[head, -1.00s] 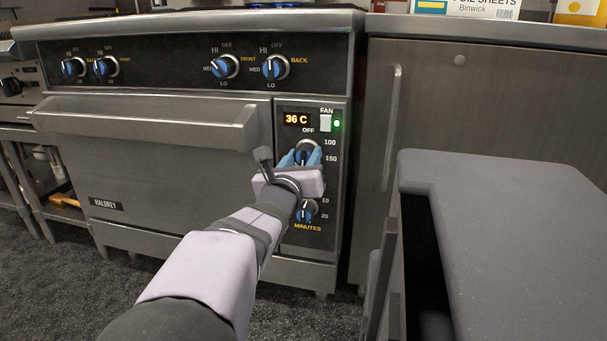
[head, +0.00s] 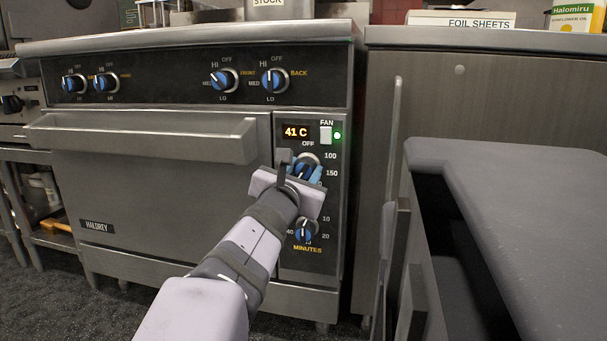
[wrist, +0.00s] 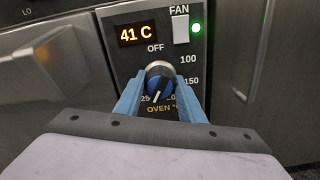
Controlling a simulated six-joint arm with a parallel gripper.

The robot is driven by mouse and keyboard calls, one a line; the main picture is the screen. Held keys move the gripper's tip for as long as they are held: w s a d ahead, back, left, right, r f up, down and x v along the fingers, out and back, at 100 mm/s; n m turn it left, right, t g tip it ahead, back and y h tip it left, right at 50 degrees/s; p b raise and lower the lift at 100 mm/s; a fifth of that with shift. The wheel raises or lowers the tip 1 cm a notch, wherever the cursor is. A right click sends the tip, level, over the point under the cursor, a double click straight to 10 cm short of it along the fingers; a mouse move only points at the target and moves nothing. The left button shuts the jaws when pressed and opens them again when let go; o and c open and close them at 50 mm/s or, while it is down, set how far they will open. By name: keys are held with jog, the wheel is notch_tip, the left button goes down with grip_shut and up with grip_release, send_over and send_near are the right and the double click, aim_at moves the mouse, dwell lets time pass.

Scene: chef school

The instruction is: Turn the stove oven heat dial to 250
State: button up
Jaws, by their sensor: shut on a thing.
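The oven heat dial (wrist: 158,76), blue with a silver ring and a white pointer, is on the stove's right control panel. It also shows, partly covered, in the head view (head: 306,161). My gripper (wrist: 160,84) has its blue fingers closed on the dial from both sides; in the head view the gripper (head: 305,170) is tilted. In the wrist view the pointer aims down and slightly left, close to the partly hidden 250 mark (wrist: 146,97). The marks 100 and 150 show clearly; the one between 150 and 250 is mostly hidden. The display (wrist: 137,33) reads 41 C.
The minutes dial (head: 304,231) is just below my gripper. The fan switch (head: 326,135) with a lit green light is above. The oven door handle (head: 150,137) juts out at left. A grey counter (head: 500,200) stands close on the right.

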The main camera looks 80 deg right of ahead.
aim_at(303, 169)
jog(key=o, duration=1.1)
jog(key=shift+c, duration=0.2)
jog(key=a, duration=0.1)
jog(key=a+p, duration=0.1)
jog(key=a, duration=0.1)
jog(key=a+p, duration=0.1)
jog(key=a, duration=0.1)
jog(key=shift+a+r, duration=0.1)
jog(key=shift+r, duration=0.2)
jog(key=p, duration=0.3)
jog(key=shift+s+a+f+p, duration=0.1)
jog(key=shift+a+p, duration=0.25)
jog(key=shift+p, duration=0.05)
jog(key=a+p, duration=0.1)
jog(key=p, duration=0.1)
jog(key=shift+a+f+p, duration=0.1)
jog(key=shift+f+p, duration=0.05)
jog(key=shift+p, duration=0.15)
